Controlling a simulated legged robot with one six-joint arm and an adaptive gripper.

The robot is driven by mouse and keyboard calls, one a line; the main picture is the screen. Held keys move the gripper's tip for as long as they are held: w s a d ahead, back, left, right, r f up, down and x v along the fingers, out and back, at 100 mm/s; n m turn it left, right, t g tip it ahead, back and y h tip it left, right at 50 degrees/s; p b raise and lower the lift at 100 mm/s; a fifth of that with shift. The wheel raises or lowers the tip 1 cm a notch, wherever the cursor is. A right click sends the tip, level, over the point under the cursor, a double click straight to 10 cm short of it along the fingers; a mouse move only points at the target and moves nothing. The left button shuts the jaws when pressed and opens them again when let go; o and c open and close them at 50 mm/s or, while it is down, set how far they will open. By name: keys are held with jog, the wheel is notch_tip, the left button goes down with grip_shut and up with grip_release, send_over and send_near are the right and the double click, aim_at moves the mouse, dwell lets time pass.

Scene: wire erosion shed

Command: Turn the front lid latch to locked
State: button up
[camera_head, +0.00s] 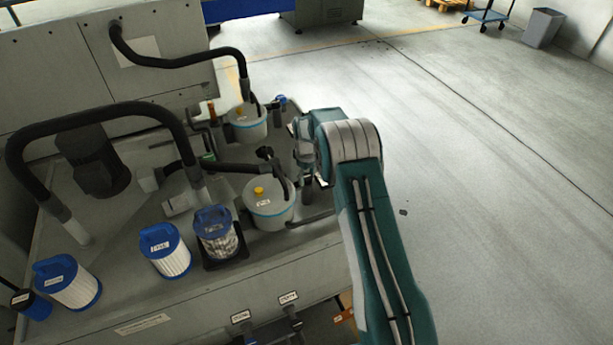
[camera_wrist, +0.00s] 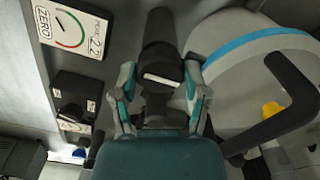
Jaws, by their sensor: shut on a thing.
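In the wrist view, my gripper (camera_wrist: 160,88) has one finger on each side of a black handle (camera_wrist: 161,60) with a white stripe on its end, and is shut on it. I take this handle to be the front lid latch; no locked or open marking on it is readable. Beside it is a pale round lid (camera_wrist: 238,48) with a blue band. In the head view, the front pot (camera_head: 271,213) has a grey lid and a yellow knob. My gripper (camera_head: 305,160) is just behind and right of it, mostly hidden by my arm, which hides the latch too.
A black hose pipe (camera_wrist: 285,115) bends over the pot close to my gripper. A dial plate (camera_wrist: 72,28) and a black box with a knob (camera_wrist: 75,98) stand left. A second pot (camera_head: 247,124) and blue-capped filters (camera_head: 166,252) share the bench.

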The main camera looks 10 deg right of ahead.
aim_at(306, 176)
jog(key=o, duration=1.1)
jog(key=shift+w, duration=0.1)
jog(key=shift+o, duration=0.2)
notch_tip(306, 176, up, 12)
jog(key=shift+f, duration=0.1)
